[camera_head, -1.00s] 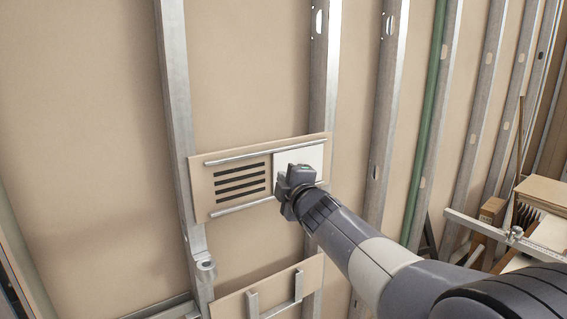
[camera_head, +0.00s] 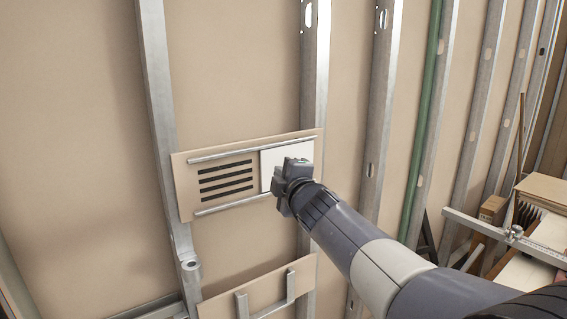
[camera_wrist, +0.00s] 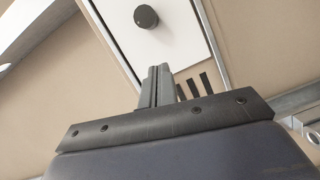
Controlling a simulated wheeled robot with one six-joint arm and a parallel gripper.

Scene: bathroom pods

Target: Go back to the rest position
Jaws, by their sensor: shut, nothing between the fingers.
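My gripper (camera_head: 290,176) is in front of the right part of a beige wall board (camera_head: 184,192) in the head view. The board has dark horizontal slots (camera_head: 227,180) and a white sliding cover (camera_head: 271,164) between two metal rails, to the right of the slots. In the wrist view my gripper's two fingers (camera_wrist: 157,72) are together with nothing between them. The white cover (camera_wrist: 180,30) carries a round black knob (camera_wrist: 146,17), which stands apart from the fingertips. The knob is hidden behind my gripper in the head view.
Metal studs (camera_head: 160,100) stand along the beige wall, with a green pipe (camera_head: 424,120) to the right. A lower board with brackets (camera_head: 262,292) sits below the slotted one. Wooden boards and boxes (camera_head: 540,190) are at the far right.

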